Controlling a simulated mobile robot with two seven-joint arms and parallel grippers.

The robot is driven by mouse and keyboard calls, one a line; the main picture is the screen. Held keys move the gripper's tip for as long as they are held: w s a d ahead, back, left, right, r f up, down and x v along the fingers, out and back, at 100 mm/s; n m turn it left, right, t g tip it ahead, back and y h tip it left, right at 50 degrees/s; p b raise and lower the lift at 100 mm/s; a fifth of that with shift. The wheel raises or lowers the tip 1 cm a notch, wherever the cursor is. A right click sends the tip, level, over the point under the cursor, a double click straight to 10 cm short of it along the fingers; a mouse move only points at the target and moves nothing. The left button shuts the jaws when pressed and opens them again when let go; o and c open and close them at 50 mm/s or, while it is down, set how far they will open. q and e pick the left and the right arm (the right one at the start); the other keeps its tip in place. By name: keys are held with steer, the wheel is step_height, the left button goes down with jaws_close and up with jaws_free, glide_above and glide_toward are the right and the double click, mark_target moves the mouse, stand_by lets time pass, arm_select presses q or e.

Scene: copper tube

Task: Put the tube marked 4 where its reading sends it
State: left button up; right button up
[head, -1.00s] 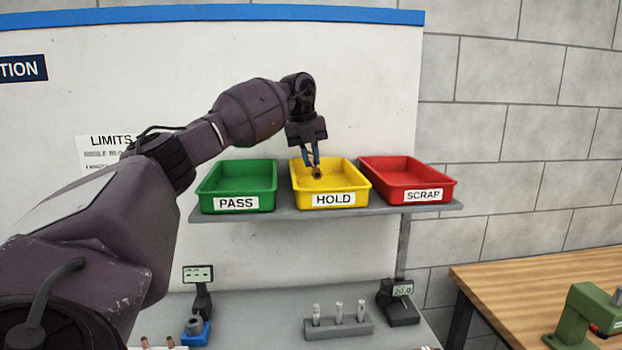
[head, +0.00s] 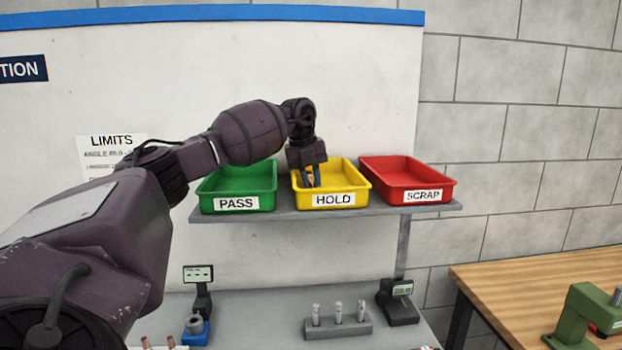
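My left gripper (head: 311,181) reaches down into the yellow HOLD tray (head: 352,180). Its fingers are close together around a small copper tube (head: 311,176), seen nearly end-on and low between the tray walls. The number on the tube cannot be read, and I cannot tell whether it touches the tray floor. The green PASS tray (head: 206,189) stands to the left and the red SCRAP tray (head: 450,186) to the right; no tube shows in either. My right gripper is out of view.
The trays stand on a grey shelf (head: 285,214). Below are a gauge with a display (head: 198,274), another display unit (head: 402,290), a rack of upright pins (head: 338,328) and copper tube ends (head: 170,341). A LIMITS sheet (head: 112,141) is partly covered by my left arm.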

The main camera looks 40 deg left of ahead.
arm_select(q)
steer(key=o, duration=0.3)
steer(key=shift+r, duration=0.1)
step_height(320, 180, up, 12)
steer(key=s+a, duration=0.1)
steer(key=shift+s+a+b, duration=0.2)
steer(key=shift+s+b, duration=0.2)
steer(key=shift+s, duration=0.1)
stand_by(0.6)
